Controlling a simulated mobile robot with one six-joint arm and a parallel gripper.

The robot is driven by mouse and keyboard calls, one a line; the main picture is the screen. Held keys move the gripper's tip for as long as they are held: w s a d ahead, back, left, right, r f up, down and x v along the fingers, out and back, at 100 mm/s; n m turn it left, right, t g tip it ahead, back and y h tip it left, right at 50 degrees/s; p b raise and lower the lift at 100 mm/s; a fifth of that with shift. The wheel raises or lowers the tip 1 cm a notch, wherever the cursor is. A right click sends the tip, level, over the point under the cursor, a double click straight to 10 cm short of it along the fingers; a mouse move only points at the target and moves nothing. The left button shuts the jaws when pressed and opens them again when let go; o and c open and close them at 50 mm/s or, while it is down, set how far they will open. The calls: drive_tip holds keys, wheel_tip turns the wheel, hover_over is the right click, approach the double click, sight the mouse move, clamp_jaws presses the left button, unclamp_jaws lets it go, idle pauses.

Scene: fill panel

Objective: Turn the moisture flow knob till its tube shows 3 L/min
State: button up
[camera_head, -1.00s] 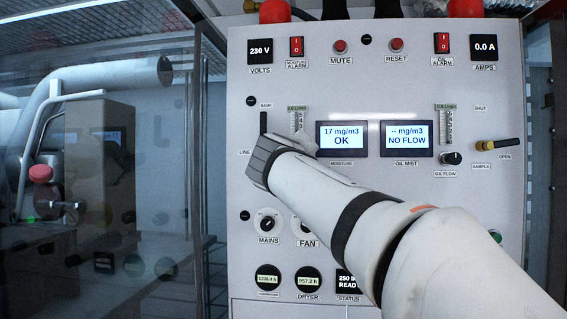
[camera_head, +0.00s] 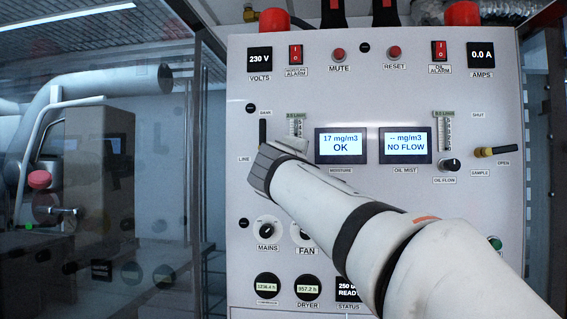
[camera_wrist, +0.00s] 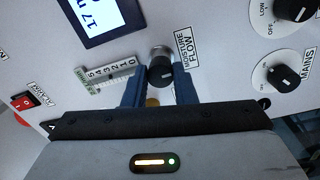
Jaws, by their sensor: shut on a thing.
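In the head view the tube (camera_head: 296,126) shows above my gripper (camera_head: 291,146), which hides the knob there.
The moisture display (camera_head: 341,145) reads 17 mg/m3 OK. The oil mist display (camera_head: 405,145) reads NO FLOW. The oil flow knob (camera_head: 449,165) and sample lever (camera_head: 495,150) are to the right. The bank/line lever (camera_head: 263,132) stands close left; the mains knob (camera_head: 266,229) is below.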

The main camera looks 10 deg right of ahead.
idle(0.3)
drive_tip(key=o, duration=0.8)
drive_tip(key=shift+s+d, duration=0.1)
drive_tip(key=shift+d, duration=0.1)
drive_tip(key=shift+o, duration=0.9)
drive_tip(key=shift+a, duration=0.1)
drive_tip(key=b+v, duration=0.2)
drive_tip(key=v, duration=0.5)
drive_tip(key=shift+s, duration=0.45)
drive_tip(key=d+f+m+g+y, duration=0.1)
drive_tip(key=d+f+m+g, duration=0.15)
drive_tip(key=f, duration=0.65)
drive_tip(key=d+f+m+g, duration=0.1)
drive_tip(key=f+g, duration=0.2)
drive_tip(key=f, duration=0.6)
drive_tip(key=s+f+m+g+y, duration=0.1)
drive_tip(key=s+f+m+g, duration=0.1)
drive_tip(key=s+f, duration=0.4)
drive_tip(key=s+f+m+g+y, duration=0.2)
drive_tip(key=s+f, duration=0.4)
drive_tip(key=f, duration=1)
drive_tip(key=s+f+m+g+y, duration=0.2)
drive_tip(key=s+f+m+g, duration=0.2)
drive_tip(key=s+f, duration=0.3)
wheel_tip(320, 180, down, 4)
drive_tip(key=shift+a+f+g, duration=0.15)
drive_tip(key=shift+a+g, duration=0.2)
drive_tip(key=shift+g, duration=0.2)
